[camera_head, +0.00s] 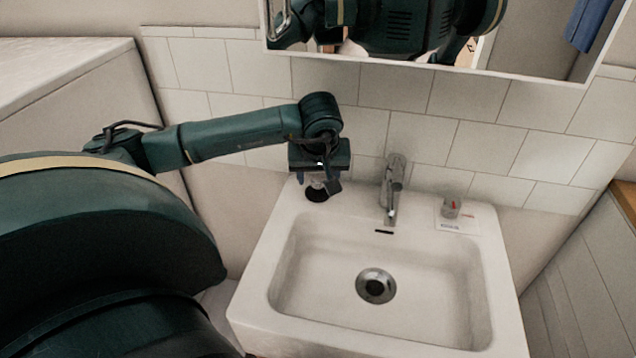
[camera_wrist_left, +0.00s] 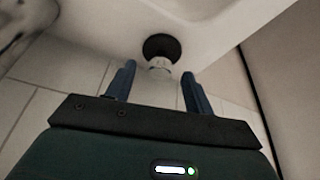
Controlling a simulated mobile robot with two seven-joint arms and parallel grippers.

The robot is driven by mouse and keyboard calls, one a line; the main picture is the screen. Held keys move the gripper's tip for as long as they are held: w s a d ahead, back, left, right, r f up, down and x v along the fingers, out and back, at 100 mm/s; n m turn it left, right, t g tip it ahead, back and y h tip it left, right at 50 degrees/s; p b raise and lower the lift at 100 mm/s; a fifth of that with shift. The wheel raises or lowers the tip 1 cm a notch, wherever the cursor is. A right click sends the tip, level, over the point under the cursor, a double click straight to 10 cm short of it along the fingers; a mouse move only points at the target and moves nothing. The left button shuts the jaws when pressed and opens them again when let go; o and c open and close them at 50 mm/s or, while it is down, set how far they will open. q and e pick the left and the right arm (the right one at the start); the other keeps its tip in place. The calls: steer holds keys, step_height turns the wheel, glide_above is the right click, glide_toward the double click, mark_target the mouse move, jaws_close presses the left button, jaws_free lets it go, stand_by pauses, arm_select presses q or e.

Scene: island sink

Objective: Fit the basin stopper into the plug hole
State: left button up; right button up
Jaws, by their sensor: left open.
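The basin stopper (camera_head: 317,193) sits on the back left corner of the sink rim, with a dark round base and a pale knob. It also shows in the left wrist view (camera_wrist_left: 161,48), just beyond and between my fingertips. My left gripper (camera_head: 319,183) is open and points down over the stopper, its fingers (camera_wrist_left: 155,75) on either side of the knob's line with nothing held. The plug hole (camera_head: 376,286) is in the basin floor, a metal ring with a dark centre, uncovered. My right gripper is not in view.
The white sink (camera_head: 275,270) has a metal tap (camera_head: 393,185) at the middle of its back rim. A small cup-like object (camera_head: 450,207) stands on a white card (camera_head: 457,220) at the back right. A mirror hangs above the tiled wall. The basin is empty.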

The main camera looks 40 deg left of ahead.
arm_select(q)
steer(key=shift+x, duration=1.45)
steer(key=shift+w+a, duration=0.1)
steer(key=shift+c, duration=0.4)
steer(key=shift+r, duration=0.1)
steer(key=c, duration=1)
steer(key=shift+o, duration=0.2)
